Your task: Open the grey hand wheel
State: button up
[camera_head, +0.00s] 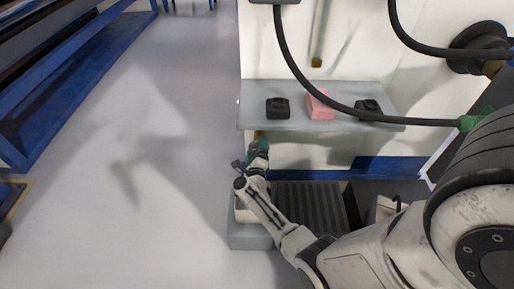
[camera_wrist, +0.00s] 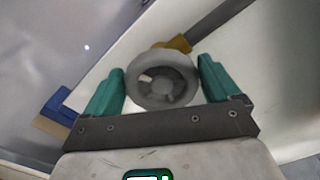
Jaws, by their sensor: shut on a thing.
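The grey hand wheel (camera_wrist: 163,96) faces me in the middle of the wrist view, a round ring with a hub and openings. A yellow brass-coloured fitting (camera_wrist: 180,44) shows behind it. My gripper (camera_wrist: 160,75) has its teal fingers on the left and right sides of the wheel's rim, shut on it. In the head view my gripper (camera_head: 259,147) is at the front left of the grey shelf, below its edge. The wheel cannot be made out there, hidden by my gripper.
The grey shelf (camera_head: 300,122) carries two black items (camera_head: 278,107) (camera_head: 368,108) and a pink block (camera_head: 320,105). A dark ribbed panel (camera_head: 312,210) lies below, right of my forearm. A black hose (camera_head: 290,60) hangs across the shelf. Open floor (camera_head: 130,130) lies left.

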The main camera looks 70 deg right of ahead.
jog(key=n, duration=0.3)
jog(key=n+p, duration=0.1)
jog(key=n, duration=0.1)
jog(key=shift+w+a+f+n, duration=0.1)
jog(key=shift+f+n, duration=0.15)
jog(key=shift+n, duration=0.05)
jog(key=n, duration=0.5)
jog(key=shift+f+p, duration=0.3)
jog(key=shift+p, duration=0.1)
jog(key=shift+n, duration=0.3)
jog(key=o, duration=0.8)
jog(key=shift+r, duration=0.1)
